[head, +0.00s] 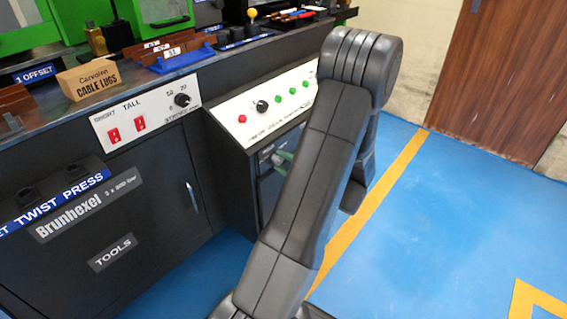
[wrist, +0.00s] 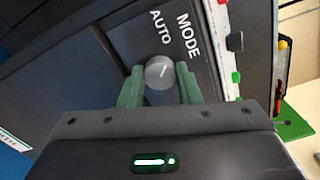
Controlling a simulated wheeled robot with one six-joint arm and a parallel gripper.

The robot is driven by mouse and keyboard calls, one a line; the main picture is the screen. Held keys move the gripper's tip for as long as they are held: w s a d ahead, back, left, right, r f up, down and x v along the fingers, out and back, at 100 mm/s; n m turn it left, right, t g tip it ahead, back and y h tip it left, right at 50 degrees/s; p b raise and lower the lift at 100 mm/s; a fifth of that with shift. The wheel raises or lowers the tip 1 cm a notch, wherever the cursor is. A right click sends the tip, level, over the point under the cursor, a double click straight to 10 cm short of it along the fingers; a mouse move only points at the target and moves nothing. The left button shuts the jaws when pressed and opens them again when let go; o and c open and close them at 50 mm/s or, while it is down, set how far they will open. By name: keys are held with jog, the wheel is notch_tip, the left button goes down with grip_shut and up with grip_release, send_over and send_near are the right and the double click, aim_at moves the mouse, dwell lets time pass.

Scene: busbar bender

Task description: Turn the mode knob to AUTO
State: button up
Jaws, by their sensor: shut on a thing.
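The mode knob (wrist: 159,72) is a round grey knob with a short white line, on a dark panel (wrist: 125,45) in the wrist view. The white words AUTO (wrist: 160,27) and MODE (wrist: 188,36) are printed beside it. The knob's line slants up and to the right in this view. My gripper (wrist: 159,82) has its green fingers on both sides of the knob and is shut on it.
Above the knob's panel, a white sloping panel (head: 262,128) carries a red button (head: 242,118), a black knob (head: 262,106) and green buttons (head: 278,98). A bench cabinet (head: 150,185) stands to the left. The blue floor (head: 440,230) at right is clear.

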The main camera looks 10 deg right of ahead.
jog(key=o, duration=1)
jog(key=shift+s+d, duration=0.1)
jog(key=p+v, duration=0.3)
jog(key=v, duration=1)
jog(key=shift+s+d+p, duration=0.15)
jog(key=shift+s+p, duration=0.1)
jog(key=shift+p, duration=0.1)
jog(key=shift+w, duration=0.1)
jog(key=b+x, duration=0.3)
jog(key=x, duration=1)
jog(key=shift+w+a+b, duration=0.25)
jog(key=shift+b, duration=0.1)
